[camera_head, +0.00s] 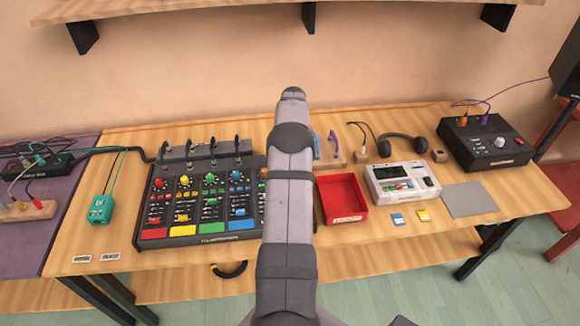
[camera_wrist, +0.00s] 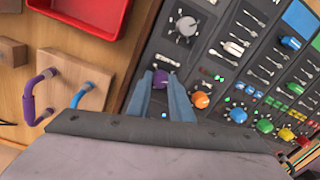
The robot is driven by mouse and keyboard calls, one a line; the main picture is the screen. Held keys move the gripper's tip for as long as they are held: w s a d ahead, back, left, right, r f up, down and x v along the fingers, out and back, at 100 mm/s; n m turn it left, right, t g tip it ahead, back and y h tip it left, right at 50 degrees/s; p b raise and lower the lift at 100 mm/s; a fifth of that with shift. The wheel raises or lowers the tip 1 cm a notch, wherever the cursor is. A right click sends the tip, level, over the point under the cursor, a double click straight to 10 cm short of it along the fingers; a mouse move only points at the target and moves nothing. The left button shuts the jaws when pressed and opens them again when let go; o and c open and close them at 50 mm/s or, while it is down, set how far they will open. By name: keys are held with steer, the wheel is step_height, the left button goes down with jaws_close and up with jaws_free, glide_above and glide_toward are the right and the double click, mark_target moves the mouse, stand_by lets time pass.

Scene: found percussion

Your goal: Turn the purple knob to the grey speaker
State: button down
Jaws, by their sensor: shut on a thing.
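In the wrist view the purple knob (camera_wrist: 161,77) sits on the mixer's dark panel. My gripper (camera_wrist: 163,80) is shut on it, one blue-grey finger on each side, and the fingers hide much of the knob. Which way the knob points cannot be seen. I cannot make out a grey speaker mark near it. In the head view the mixer (camera_head: 212,240) stands on the table, and my arm hides its right end, the purple knob and the gripper.
An orange knob (camera_wrist: 200,99) is close to the right of the fingers in the wrist view. A larger grey knob (camera_wrist: 186,27) lies beyond them. The red tray (camera_head: 342,199) is right of my arm. A dark speaker (camera_head: 567,72) stands at the far right.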

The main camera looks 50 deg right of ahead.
steer(key=shift+w+n, duration=0.1)
steer(key=shift+n, duration=2.2)
steer(key=shift+r, duration=0.1)
steer(key=c, duration=1.6)
jaws_free()
steer(key=shift+d+r+b, duration=0.15)
steer(key=shift+r+b, duration=0.8)
steer(key=shift+r, duration=2.7)
